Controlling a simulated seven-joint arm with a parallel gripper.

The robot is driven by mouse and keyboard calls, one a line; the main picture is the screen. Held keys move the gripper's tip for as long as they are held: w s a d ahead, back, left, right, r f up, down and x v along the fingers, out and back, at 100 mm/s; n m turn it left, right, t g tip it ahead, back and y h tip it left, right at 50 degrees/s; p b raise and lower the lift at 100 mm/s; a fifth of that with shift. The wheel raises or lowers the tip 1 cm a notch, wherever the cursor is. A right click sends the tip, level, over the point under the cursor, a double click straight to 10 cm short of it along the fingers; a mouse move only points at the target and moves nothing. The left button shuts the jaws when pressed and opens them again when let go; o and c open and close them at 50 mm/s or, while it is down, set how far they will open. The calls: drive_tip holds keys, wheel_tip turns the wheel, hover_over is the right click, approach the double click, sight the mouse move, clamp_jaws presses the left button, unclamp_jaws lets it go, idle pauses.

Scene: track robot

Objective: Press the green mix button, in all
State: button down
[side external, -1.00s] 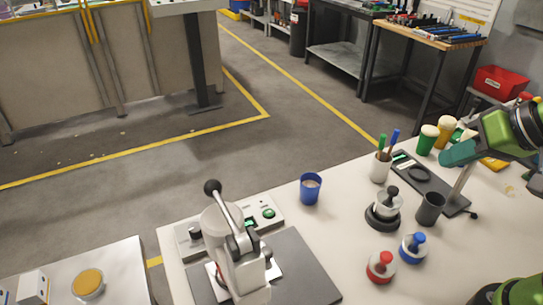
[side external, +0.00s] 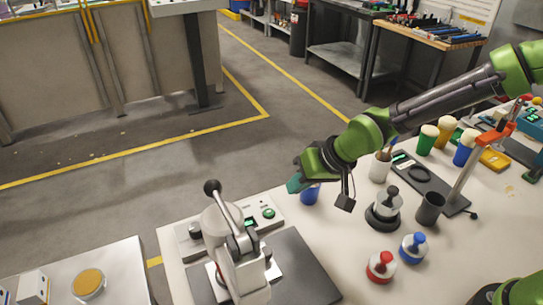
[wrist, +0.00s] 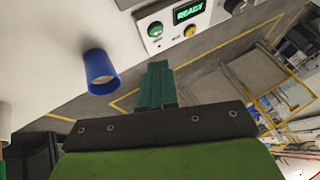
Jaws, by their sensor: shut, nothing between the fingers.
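The green button (side external: 269,213) sits on the pale control box (side external: 281,222) at the table's far edge. In the wrist view the green button (wrist: 155,29) is upper centre, beside a lit display reading READY (wrist: 188,12) and a yellow button (wrist: 190,31). My gripper (side external: 293,186) is in the air above and to the right of the box in the side view, apart from the button. Its teal fingers (wrist: 157,85) are together and empty in the wrist view.
A blue cup (side external: 310,199) stands close by my gripper, partly hidden by it; the wrist view shows it too (wrist: 100,68). A lever press (side external: 238,250) stands in front of the box. Red (side external: 381,266) and blue (side external: 413,247) knobbed pieces stand to the right.

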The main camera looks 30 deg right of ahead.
sight(273, 213)
drive_tip(key=w+a, duration=0.1)
drive_tip(key=w+a+r+t+y, duration=0.1)
drive_tip(key=w+a+t, duration=0.1)
drive_tip(key=w, duration=0.1)
drive_tip(key=shift+w+a+r+m, duration=0.1)
drive_tip(key=shift+a+r+m, duration=0.25)
drive_tip(key=shift+r+m, duration=0.05)
drive_tip(key=shift+f, duration=4.45)
drive_tip(key=shift+f, duration=0.1)
drive_tip(key=shift+f, duration=0.3)
